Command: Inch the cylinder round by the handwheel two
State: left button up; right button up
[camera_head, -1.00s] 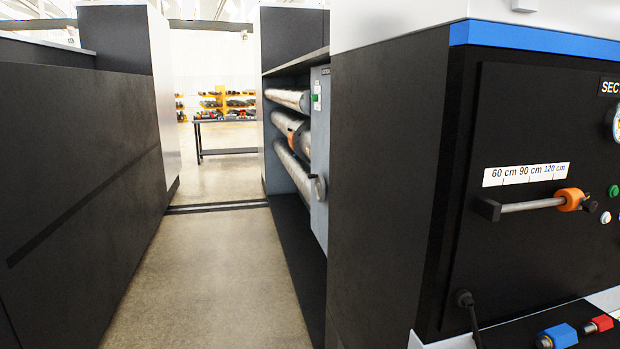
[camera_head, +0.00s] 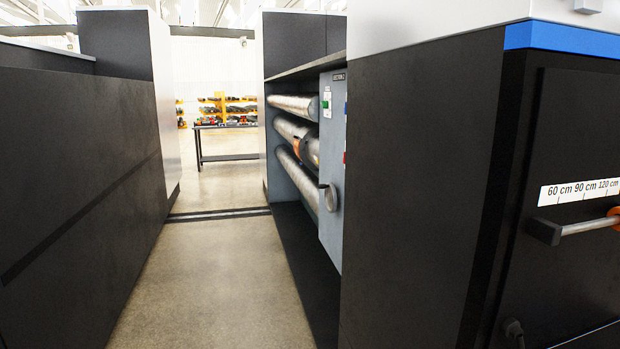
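Three silver cylinders lie one above another in the open bay on the right of the aisle: the top cylinder (camera_head: 296,105), the middle cylinder (camera_head: 292,130) with an orange-brown patch, and the lower cylinder (camera_head: 296,178). A grey panel (camera_head: 333,170) labelled as a section closes the near end of the bay. A small round grey wheel-like part (camera_head: 331,198) sticks out low on this panel; I cannot tell for sure that it is the handwheel. Neither of my grippers is in view.
A tall black cabinet (camera_head: 415,180) stands close on the right, with a 60 to 120 cm scale (camera_head: 580,192) on its front. A long black wall (camera_head: 80,190) lines the left. The concrete aisle (camera_head: 205,280) is clear up to a dark floor rail (camera_head: 218,214). A table (camera_head: 226,142) stands beyond.

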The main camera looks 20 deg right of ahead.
aim_at(331, 200)
jog(key=i+j, duration=0.1)
jog(key=i, duration=0.4)
jog(key=i+j, duration=0.15)
jog(key=i, duration=0.3)
jog(key=i+j+z, duration=0.1)
jog(key=i, duration=0.4)
jog(key=i+j, duration=0.15)
jog(key=i, duration=0.35)
jog(key=i+j, duration=0.2)
jog(key=i, duration=0.25)
jog(key=l+z, duration=0.05)
